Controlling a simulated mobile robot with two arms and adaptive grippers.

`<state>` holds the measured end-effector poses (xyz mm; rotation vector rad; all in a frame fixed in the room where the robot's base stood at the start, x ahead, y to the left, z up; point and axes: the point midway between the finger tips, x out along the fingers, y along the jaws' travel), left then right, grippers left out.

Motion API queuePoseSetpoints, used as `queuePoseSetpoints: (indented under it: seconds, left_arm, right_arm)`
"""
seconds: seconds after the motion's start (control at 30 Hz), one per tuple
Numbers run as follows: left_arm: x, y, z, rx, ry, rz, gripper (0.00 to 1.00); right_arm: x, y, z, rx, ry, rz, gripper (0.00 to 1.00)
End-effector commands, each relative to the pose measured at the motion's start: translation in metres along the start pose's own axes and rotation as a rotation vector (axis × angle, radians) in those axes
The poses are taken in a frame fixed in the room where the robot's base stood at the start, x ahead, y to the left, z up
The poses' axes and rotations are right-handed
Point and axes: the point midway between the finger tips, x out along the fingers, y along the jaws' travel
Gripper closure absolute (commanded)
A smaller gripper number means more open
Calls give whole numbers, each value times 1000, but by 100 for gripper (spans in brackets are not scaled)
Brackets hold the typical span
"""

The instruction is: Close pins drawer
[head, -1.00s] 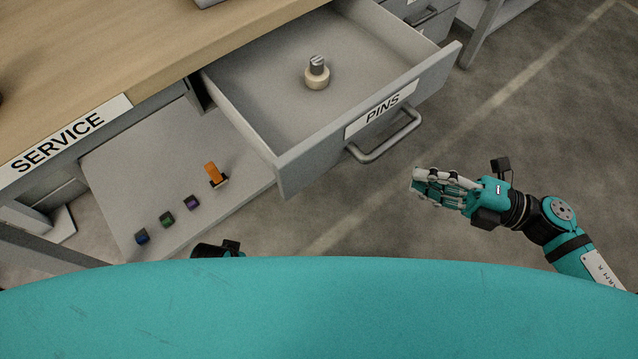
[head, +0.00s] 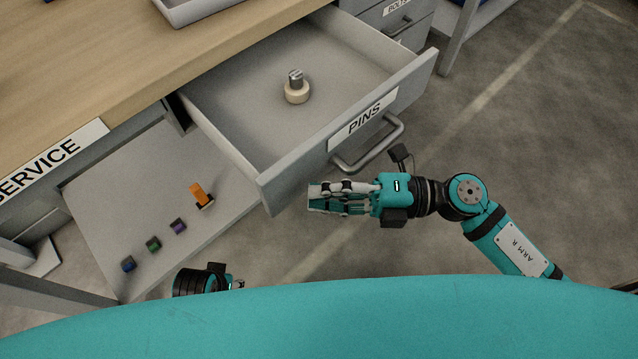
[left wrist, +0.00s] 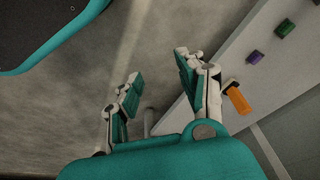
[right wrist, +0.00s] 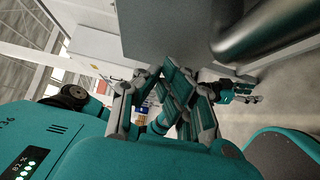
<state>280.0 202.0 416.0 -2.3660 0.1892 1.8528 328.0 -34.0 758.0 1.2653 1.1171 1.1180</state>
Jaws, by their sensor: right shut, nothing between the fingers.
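The grey pins drawer (head: 298,172) is pulled out from the bench, with a PINS label (head: 364,118) and a bar handle (head: 372,158) on its front. A pale round base with a grey metal pin (head: 295,88) stands inside. My right gripper (head: 313,197) is shut and empty, in front of the drawer front near its left end; I cannot tell whether it touches. The right wrist view shows the drawer front (right wrist: 165,30) and handle (right wrist: 262,32) close by. My left gripper (left wrist: 157,75) is open and empty, low near the lower shelf, mostly hidden in the head view.
The wooden bench top (head: 100,75) with a SERVICE sign (head: 45,160) is at left. A lower shelf (head: 110,205) holds an orange piece (head: 199,194) and several small coloured blocks. Other drawers (head: 405,22) stand beyond. Floor at right is clear.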

Motion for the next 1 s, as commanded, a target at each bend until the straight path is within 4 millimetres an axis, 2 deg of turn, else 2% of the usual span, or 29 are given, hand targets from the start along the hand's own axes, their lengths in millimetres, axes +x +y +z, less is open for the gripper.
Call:
queuePoseSetpoints:
  seconds: [0.13,0.7,0.87,1.0]
  left_arm:
    - [0,0,0,0,1,0,60]
    - [-2,0,-2,0,6,1,60]
    - [21,1,14,1,-21,2,60]
    - [40,2,27,3,-32,4,60]
  right_arm:
    - [7,0,7,0,1,1,100]
    - [14,1,14,0,1,0,100]
    - [29,3,30,-2,0,1,100]
    - [51,4,52,-3,0,1,100]
